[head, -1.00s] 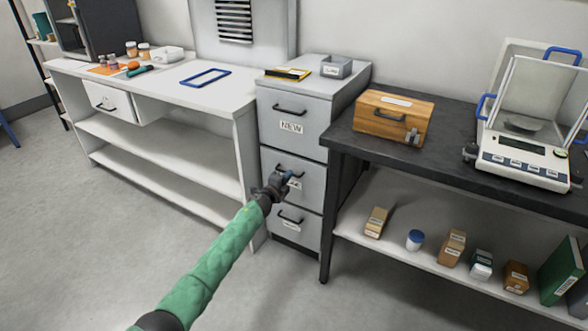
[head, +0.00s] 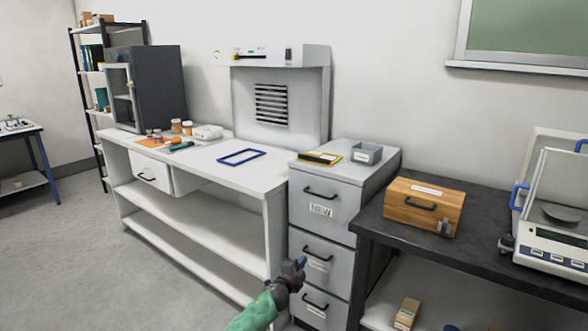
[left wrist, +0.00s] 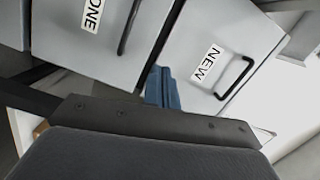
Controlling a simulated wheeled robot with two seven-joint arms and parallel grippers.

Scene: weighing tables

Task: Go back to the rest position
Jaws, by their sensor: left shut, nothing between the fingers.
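My left gripper (head: 299,264) is low in the head view, its green-sleeved arm coming up from the bottom edge. It is in front of the grey drawer cabinet (head: 322,223), near the middle drawer. In the left wrist view its blue fingertips (left wrist: 162,88) are together with nothing between them. The drawer labelled NEW (left wrist: 208,58) and one whose label reads ONE (left wrist: 85,40) lie ahead of them, both with dark handles. The drawers look shut. I cannot tell the exact gap between fingertips and cabinet. My right gripper is out of view.
The white bench (head: 215,175) stands left of the cabinet, its drawer (head: 152,177) looking slightly open. The black table (head: 470,243) on the right carries a wooden box (head: 424,207) and a balance (head: 555,237). Open grey floor (head: 60,255) lies at the left.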

